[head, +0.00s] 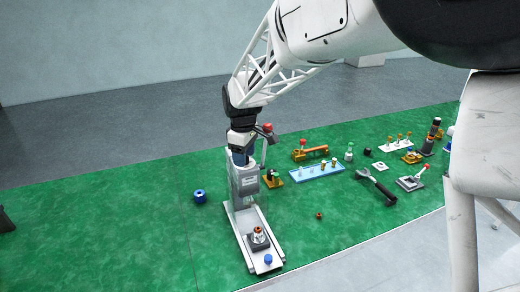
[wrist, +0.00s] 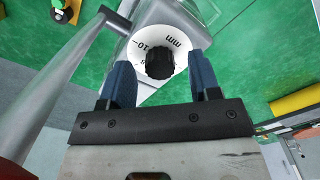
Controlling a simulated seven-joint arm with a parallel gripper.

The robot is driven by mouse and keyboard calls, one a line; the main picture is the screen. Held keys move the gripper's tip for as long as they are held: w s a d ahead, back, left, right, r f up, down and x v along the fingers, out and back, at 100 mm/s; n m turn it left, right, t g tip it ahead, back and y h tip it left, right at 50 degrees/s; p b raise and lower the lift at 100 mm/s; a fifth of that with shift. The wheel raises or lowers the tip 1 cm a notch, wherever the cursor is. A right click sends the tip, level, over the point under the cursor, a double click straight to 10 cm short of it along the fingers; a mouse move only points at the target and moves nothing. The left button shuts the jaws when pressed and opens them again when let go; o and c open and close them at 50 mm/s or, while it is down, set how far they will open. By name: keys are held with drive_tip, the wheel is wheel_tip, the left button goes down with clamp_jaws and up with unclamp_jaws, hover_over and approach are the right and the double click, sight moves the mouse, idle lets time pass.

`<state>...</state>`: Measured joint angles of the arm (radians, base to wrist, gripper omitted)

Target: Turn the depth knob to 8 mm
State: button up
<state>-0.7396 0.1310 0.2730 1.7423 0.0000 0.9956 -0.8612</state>
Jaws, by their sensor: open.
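The depth knob (wrist: 160,66) is black and ridged, on top of a grey upright press (head: 245,182). A white dial (wrist: 188,48) surrounds it, with "10" and "mm" readable; the other marks are partly hidden. I cannot read a setting. My gripper (wrist: 161,82) is open, its two blue fingers on the left and right of the knob with a gap on each side. In the head view my gripper (head: 241,158) points down at the top of the press and hides the knob. Whether the fingertips are level with the knob is unclear.
A grey lever bar (wrist: 75,82) passes close to the left finger; its red ball (head: 267,127) shows in the head view. The press base (head: 259,225) carries a small fixture. Tools and racks stand right on the green mat (head: 120,230).

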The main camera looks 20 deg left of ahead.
drive_tip(key=shift+f, duration=0.25)
drive_tip(key=shift+c, duration=0.3)
drive_tip(key=c, duration=0.9)
drive_tip(key=shift+o, duration=0.2)
drive_tip(key=shift+m, duration=2.4)
drive_tip(key=o, duration=0.9)
